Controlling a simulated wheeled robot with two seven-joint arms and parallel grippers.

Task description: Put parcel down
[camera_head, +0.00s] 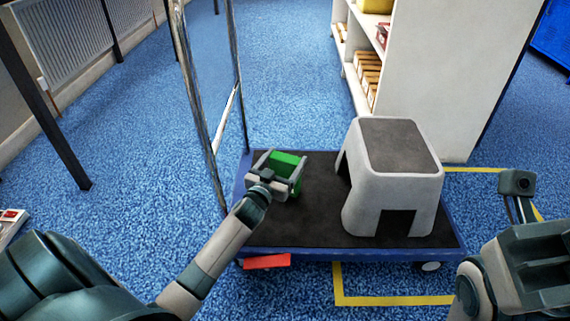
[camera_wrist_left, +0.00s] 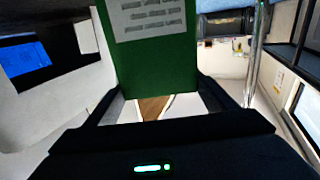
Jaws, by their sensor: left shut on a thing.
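My left gripper (camera_head: 274,182) is shut on a green parcel (camera_head: 289,159) over the left end of a trolley's dark deck (camera_head: 310,222). In the left wrist view the green parcel (camera_wrist_left: 152,70) stands between the two fingers, with a pale printed label facing the camera. The gripper hides much of the parcel in the head view, and I cannot tell whether its underside touches the deck.
A grey step stool (camera_head: 395,180) fills the right part of the deck. The trolley's upright handle frame (camera_head: 205,130) rises at the left end. A white shelf unit (camera_head: 440,70) stands behind the trolley. Deck between the gripper and the stool is bare.

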